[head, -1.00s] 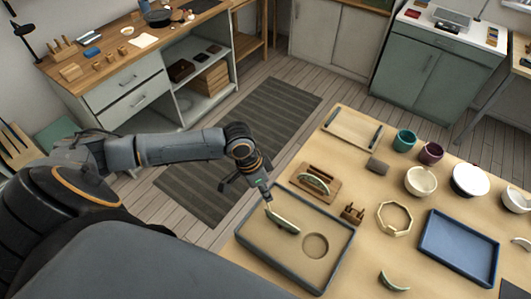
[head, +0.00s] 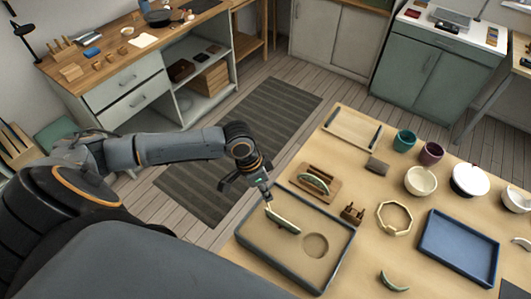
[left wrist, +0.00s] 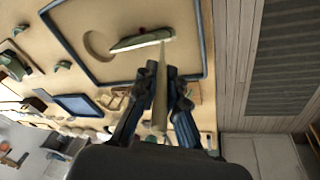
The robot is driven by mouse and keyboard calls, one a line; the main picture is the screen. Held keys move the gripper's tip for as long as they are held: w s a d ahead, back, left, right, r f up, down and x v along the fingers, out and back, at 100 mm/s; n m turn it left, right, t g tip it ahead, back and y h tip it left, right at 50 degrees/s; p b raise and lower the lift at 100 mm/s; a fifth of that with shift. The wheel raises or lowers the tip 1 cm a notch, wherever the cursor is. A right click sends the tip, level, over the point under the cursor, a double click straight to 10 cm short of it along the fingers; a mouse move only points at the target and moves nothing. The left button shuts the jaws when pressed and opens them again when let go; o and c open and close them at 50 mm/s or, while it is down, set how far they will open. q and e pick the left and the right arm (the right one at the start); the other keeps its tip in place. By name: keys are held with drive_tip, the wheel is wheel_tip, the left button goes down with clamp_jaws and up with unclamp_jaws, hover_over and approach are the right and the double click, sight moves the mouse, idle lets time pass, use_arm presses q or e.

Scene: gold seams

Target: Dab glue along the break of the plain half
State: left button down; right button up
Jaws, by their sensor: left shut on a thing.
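A pale half piece with a dark green edge (head: 283,222) stands in the sand of a grey-rimmed tray (head: 330,272). It also shows in the left wrist view (left wrist: 140,41), with a small dark red spot beside it. My left gripper (head: 265,191) is just above and behind this piece, shut on a thin pale stick (left wrist: 158,100) that points at it. The stick's tip is at or very near the right end of the piece in the left wrist view; I cannot tell whether it touches. Glue is too small to make out. My right gripper is out of view.
A wooden holder (head: 309,194) with another green-edged piece stands behind the tray. A small brown rack (head: 352,214), a pale ring (head: 380,222) and a blue tray (head: 432,267) lie to the right. Cups and bowls stand at the back right. A loose shard (head: 393,283) lies near the front.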

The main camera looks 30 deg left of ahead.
use_arm(q)
drive_tip(key=shift+r, duration=3.95)
drive_tip(key=shift+f, duration=0.1)
